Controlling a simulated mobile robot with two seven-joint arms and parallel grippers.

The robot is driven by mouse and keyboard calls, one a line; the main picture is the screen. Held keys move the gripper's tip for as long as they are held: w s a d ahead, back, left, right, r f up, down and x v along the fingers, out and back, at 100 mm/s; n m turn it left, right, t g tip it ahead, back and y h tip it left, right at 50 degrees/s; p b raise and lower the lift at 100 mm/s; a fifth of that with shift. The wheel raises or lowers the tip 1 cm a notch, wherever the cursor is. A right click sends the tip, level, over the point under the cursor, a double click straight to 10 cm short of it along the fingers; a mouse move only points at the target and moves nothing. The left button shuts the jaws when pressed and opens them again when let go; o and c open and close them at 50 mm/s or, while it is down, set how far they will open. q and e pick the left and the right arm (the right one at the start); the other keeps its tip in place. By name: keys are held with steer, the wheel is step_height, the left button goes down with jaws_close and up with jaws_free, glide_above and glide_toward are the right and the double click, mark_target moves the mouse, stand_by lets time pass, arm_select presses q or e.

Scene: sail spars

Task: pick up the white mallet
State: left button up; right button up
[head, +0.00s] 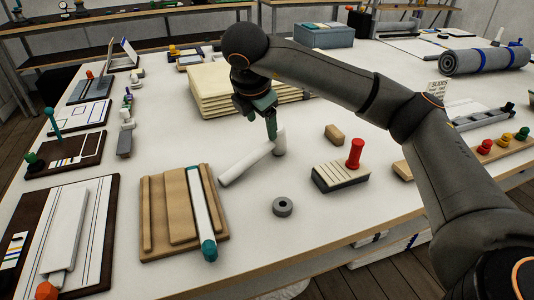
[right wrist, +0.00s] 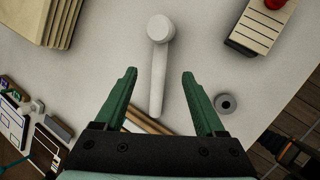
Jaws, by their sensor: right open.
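The white mallet (head: 246,164) lies on the white table in the middle of the head view, its handle running toward the lower left and its round head (head: 280,143) at the upper right. In the right wrist view the mallet (right wrist: 158,82) has its head at the top and its handle running down between my fingers. My right gripper (head: 270,122) is open and empty, pointing down close to the mallet's head end. Its green fingers (right wrist: 160,74) appear on either side of the handle without touching it; their height above it is hard to tell. My left gripper is not in view.
A grey ring (head: 282,207) and a slatted block with a red peg (head: 342,176) lie to the right. A wooden board with a white, teal-ended rod (head: 158,218) lies to the left. A stack of cream sheets (head: 205,90) stands behind. Bare table surrounds the mallet.

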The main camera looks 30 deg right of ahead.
mark_target(265, 146)
steer(key=x, duration=1.2)
steer(key=shift+w+f, duration=0.1)
steer(key=shift+f, duration=0.2)
jaws_close()
steer(key=shift+r, duration=0.1)
stand_by(0.3)
